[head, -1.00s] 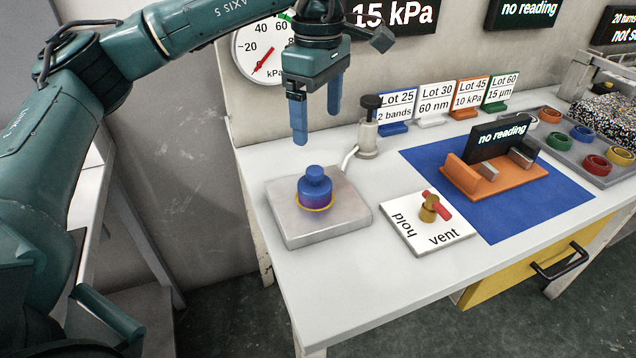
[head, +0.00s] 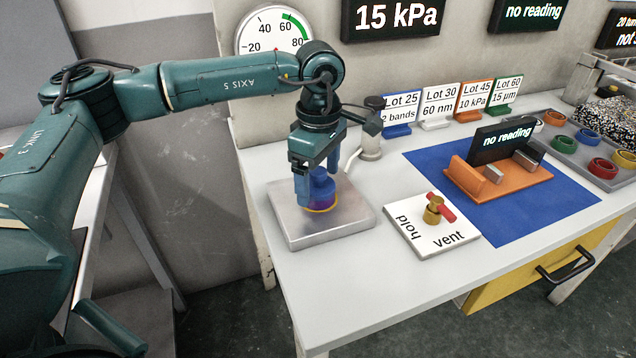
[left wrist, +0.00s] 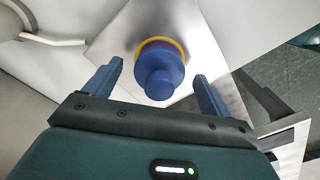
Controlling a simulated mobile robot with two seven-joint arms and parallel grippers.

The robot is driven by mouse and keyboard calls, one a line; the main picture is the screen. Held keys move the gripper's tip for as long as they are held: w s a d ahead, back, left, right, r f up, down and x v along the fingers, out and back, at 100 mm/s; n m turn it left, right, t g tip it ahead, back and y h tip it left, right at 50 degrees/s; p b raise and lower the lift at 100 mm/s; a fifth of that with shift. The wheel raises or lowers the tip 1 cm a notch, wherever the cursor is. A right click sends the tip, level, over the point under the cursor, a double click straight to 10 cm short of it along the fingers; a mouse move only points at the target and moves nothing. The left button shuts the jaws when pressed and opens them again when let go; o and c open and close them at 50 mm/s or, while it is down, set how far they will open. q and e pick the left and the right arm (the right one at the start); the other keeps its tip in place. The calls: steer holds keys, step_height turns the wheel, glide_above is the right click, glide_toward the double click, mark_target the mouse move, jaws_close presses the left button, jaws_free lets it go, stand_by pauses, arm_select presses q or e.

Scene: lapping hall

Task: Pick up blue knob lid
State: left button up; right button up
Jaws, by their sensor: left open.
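The blue knob lid (head: 323,182) sits on a purple base with a yellow ring on a square metal block (head: 350,222) at the left of the bench. In the left wrist view the lid (left wrist: 160,76) shows between the two fingers, its round knob toward the camera. My left gripper (head: 318,190) is open, pointing down, with its fingers on either side of the lid. In the left wrist view the gripper (left wrist: 157,82) shows a gap between each finger and the lid. In the head view the near finger hides part of the lid. My right gripper is not in view.
A post with a black cap and a bent tube (head: 371,135) stands just behind the block. The hold/vent plate (head: 408,222) with its red and brass valve (head: 437,210) lies to the right. An orange fixture (head: 495,188) sits on a blue mat (head: 530,215). The bench front is clear.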

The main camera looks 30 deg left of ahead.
mark_target(319, 170)
arm_select(q)
steer(key=c, duration=1.2)
steer(key=shift+c, duration=0.2)
step_height(319, 170, up, 10)
steer(key=shift+r+p, duration=0.1)
steer(key=shift+p, duration=0.3)
